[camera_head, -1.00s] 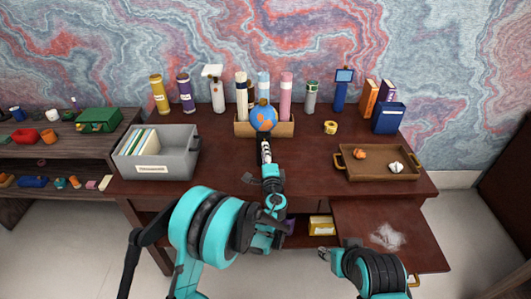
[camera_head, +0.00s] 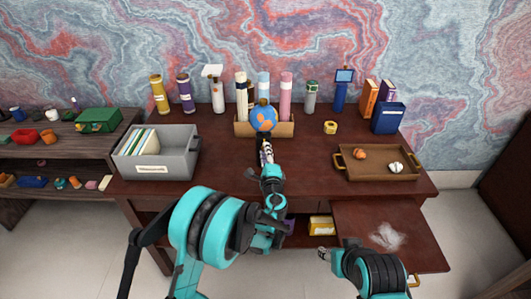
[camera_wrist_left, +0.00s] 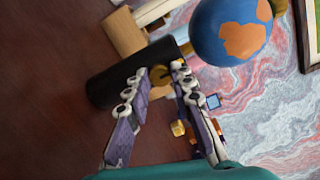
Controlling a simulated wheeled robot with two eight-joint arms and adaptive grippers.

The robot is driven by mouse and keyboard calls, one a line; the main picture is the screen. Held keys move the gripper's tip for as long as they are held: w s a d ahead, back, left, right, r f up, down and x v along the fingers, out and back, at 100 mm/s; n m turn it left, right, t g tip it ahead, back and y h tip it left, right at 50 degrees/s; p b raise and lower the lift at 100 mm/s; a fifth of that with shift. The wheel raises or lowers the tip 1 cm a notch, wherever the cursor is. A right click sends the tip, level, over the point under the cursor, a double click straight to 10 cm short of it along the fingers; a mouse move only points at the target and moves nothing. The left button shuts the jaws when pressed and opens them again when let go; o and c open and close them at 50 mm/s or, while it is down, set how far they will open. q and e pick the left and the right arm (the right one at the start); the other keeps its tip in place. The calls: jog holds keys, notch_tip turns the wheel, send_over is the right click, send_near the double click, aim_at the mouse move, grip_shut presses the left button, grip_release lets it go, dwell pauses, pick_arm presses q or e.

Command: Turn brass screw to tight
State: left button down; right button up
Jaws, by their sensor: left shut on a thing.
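The brass screw (camera_wrist_left: 160,75) shows in the left wrist view as a small brass knob against the black stand (camera_wrist_left: 108,85) of a globe. The globe (camera_head: 263,118), blue with orange land, stands toward the back middle of the desk; it also shows in the left wrist view (camera_wrist_left: 232,28). My left gripper (camera_wrist_left: 161,80) is shut on the brass screw, one finger on each side. In the head view the left gripper (camera_head: 265,150) hides the screw. My right gripper (camera_head: 323,254) is low in front of the desk, far from the screw, too small to read.
A wooden box (camera_head: 285,129) with rolled items stands just behind the globe. A grey bin (camera_head: 185,165) is at left, a wooden tray (camera_head: 380,175) at right. A yellow tape roll (camera_head: 330,127) lies right of the globe.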

pick_arm(q)
jog(key=c, duration=1.3)
grip_release()
jog(key=s+d, duration=0.1)
jog(key=s, duration=1.1)
jog(key=shift+d, duration=0.2)
